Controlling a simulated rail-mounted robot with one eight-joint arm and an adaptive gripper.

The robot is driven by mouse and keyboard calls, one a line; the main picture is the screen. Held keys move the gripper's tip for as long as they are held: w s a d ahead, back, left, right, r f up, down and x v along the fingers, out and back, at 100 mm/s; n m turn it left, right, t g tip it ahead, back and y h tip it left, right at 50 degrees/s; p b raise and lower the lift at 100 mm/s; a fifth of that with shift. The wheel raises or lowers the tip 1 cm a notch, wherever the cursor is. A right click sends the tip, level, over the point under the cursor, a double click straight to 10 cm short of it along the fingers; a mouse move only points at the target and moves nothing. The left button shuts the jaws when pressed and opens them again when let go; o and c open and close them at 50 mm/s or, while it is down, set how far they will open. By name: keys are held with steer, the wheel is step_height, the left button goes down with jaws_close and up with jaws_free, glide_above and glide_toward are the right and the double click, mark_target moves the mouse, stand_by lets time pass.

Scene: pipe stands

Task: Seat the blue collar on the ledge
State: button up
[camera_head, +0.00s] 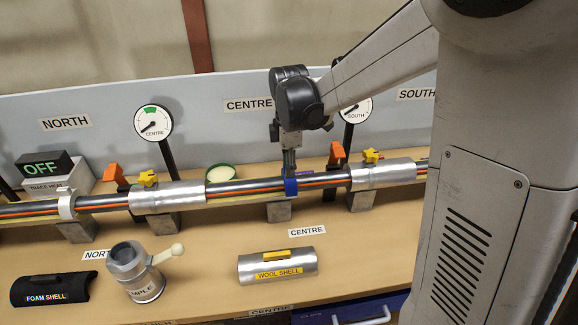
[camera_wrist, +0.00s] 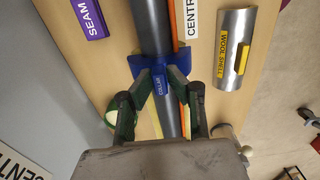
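The blue collar (camera_head: 291,187) sits around the dark pipe (camera_head: 247,187) on the centre span, above a grey support block. In the wrist view the collar (camera_wrist: 159,69) wraps the pipe and has a labelled block facing me. My gripper (camera_head: 289,171) points down at the collar from above. In the wrist view my gripper's fingers (camera_wrist: 160,82) lie on both sides of the labelled block and appear closed on it. I cannot pick out a part that is clearly the ledge.
Silver sleeves (camera_head: 167,196) with yellow knobs flank the centre span. Orange levers and gauges (camera_head: 153,123) stand behind the pipe. A green-rimmed dish (camera_head: 220,173) sits behind.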

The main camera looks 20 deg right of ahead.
steer(key=o, duration=0.4)
step_height(320, 180, up, 12)
stand_by(0.6)
steer(key=s+m+t, duration=0.2)
steer(key=s+m, duration=0.3)
steer(key=s, duration=0.2)
steer(key=s+f+m+t, duration=0.1)
steer(key=s+m+t, duration=0.1)
steer(key=s+m, duration=0.3)
steer(key=s+m+t, duration=0.3)
steer(key=s+m, duration=0.3)
steer(key=s, duration=0.4)
steer(key=shift+f, duration=0.4)
